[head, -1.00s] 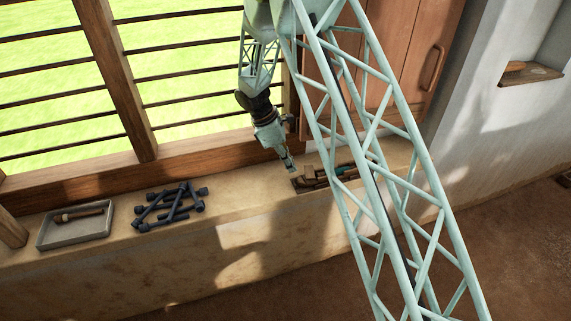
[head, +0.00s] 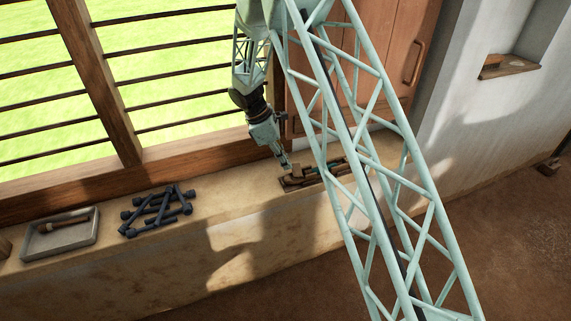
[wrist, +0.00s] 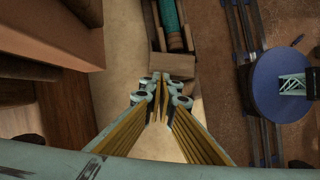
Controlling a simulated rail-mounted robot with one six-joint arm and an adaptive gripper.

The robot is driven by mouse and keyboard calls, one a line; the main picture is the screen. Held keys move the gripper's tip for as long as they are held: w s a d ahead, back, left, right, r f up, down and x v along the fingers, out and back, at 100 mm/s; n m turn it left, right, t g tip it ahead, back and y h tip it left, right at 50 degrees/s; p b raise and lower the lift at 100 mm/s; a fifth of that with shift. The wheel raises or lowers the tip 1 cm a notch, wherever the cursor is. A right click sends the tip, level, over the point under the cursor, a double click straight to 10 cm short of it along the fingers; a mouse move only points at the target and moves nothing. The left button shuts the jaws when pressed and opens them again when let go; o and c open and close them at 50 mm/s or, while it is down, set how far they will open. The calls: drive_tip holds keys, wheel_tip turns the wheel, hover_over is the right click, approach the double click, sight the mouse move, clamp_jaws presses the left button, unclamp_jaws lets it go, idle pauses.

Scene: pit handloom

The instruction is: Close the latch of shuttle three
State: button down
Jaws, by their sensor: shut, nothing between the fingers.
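In the head view, a dark wooden shuttle holder (head: 287,186) lies on the sill, with wooden pieces and a teal part in it. My truss arm hides its right part. In the wrist view, a long wooden shuttle body (wrist: 157,40) holds a teal wound bobbin (wrist: 171,22). A wooden block (wrist: 172,66) sits at its near end. I cannot make out the latch or which shuttle is number three. My gripper (head: 288,168) is shut and empty just above the holder's left end. In the wrist view, the fingertips (wrist: 161,84) appear just below the block; contact is unclear.
On the sill (head: 235,200), a grey tray (head: 60,252) with a wooden tool stands at the left, beside a pile of dark rods (head: 157,210). The barred window and a wooden shutter (head: 385,60) stand behind. The sill between rods and holder is clear.

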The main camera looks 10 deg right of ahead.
drive_tip(key=shift+w+d+r+m+p, duration=0.1)
drive_tip(key=shift+w+d+m+p, duration=0.35)
drive_tip(key=shift+p, duration=0.3)
drive_tip(key=shift+s, duration=0.1)
drive_tip(key=shift+d+p, duration=0.3)
drive_tip(key=shift+p, duration=0.2)
drive_tip(key=shift+s+a, duration=0.1)
drive_tip(key=shift+a, duration=0.2)
drive_tip(key=shift+s+a, duration=0.2)
drive_tip(key=shift+s, duration=0.05)
